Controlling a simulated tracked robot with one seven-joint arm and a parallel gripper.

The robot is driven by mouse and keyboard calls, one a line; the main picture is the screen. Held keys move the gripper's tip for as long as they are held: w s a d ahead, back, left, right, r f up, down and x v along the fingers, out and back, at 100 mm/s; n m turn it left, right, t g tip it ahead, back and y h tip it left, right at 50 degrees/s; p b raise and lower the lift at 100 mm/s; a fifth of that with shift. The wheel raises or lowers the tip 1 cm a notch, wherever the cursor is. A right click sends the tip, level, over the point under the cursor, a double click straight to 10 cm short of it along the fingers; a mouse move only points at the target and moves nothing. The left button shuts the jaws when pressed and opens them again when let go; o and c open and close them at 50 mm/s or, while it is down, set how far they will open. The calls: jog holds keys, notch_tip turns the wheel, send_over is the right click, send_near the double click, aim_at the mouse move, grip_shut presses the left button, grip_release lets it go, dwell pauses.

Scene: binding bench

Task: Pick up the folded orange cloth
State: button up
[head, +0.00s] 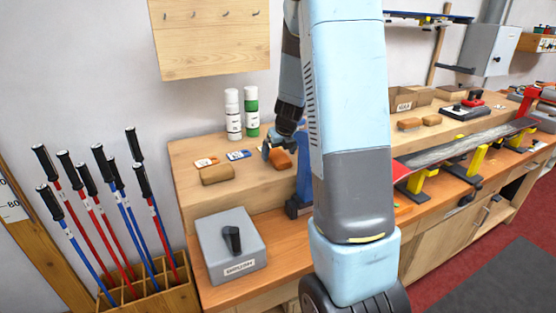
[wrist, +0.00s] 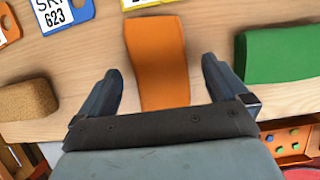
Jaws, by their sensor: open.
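The folded orange cloth (head: 280,159) lies on the raised wooden shelf of the bench in the head view, partly hidden by my arm. In the wrist view the orange cloth (wrist: 158,45) runs lengthwise between my two fingers, with bare wood showing on both sides of it. My gripper (wrist: 161,70) is open, one finger to the left and one to the right of the cloth, and it holds nothing. The cloth's near end is hidden behind the gripper's dark crossbar. In the head view my gripper (head: 277,148) is right at the cloth. I cannot tell its exact height.
A green block (wrist: 278,54) lies right of the cloth, close to the right finger. A brown cork block (wrist: 27,101) lies to the left. Number tags (wrist: 62,12) lie behind. White and green bottles (head: 233,113) stand at the back. A grey box (head: 231,245) stands in front.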

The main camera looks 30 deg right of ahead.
aim_at(279, 156)
jog(key=shift+w+f, duration=0.2)
jog(key=shift+f, duration=0.2)
jog(key=shift+c, duration=0.4)
jog(key=c, duration=1.1)
jog(key=shift+r, duration=0.1)
notch_tip(279, 156, up, 10)
